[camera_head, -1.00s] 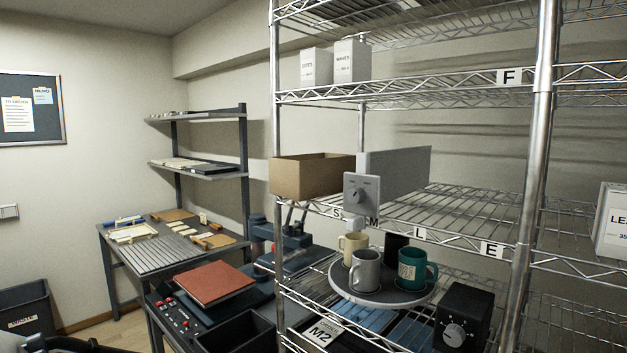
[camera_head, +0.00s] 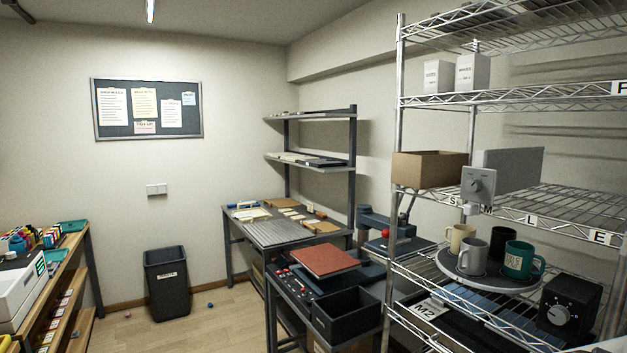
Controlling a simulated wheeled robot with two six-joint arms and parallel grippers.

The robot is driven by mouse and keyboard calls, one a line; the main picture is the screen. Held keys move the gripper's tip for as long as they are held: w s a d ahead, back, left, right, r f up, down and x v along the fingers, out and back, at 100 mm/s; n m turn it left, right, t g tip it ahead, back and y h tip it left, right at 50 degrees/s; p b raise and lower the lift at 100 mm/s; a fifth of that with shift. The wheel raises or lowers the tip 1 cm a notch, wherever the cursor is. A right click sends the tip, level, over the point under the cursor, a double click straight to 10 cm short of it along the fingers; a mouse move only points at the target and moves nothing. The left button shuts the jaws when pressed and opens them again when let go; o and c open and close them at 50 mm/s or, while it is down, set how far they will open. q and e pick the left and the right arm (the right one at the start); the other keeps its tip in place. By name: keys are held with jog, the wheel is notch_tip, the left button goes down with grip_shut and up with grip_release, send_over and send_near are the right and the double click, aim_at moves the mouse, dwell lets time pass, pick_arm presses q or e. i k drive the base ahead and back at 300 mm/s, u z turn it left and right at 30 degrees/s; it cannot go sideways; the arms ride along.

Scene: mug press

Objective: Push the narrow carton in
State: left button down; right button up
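Two white cartons stand upright side by side on the upper wire shelf at the right. I cannot tell for sure which of these is the narrow carton. Neither of my grippers shows in the head view.
Mugs stand on a round tray (camera_head: 447,268) below. A bench with a red press plate (camera_head: 324,262) is left of the rack. A black bin (camera_head: 167,285) stands on open floor.

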aim_at(421, 170)
jog(key=u, duration=0.4)
jog(key=i, duration=1)
jog(key=z, duration=0.4)
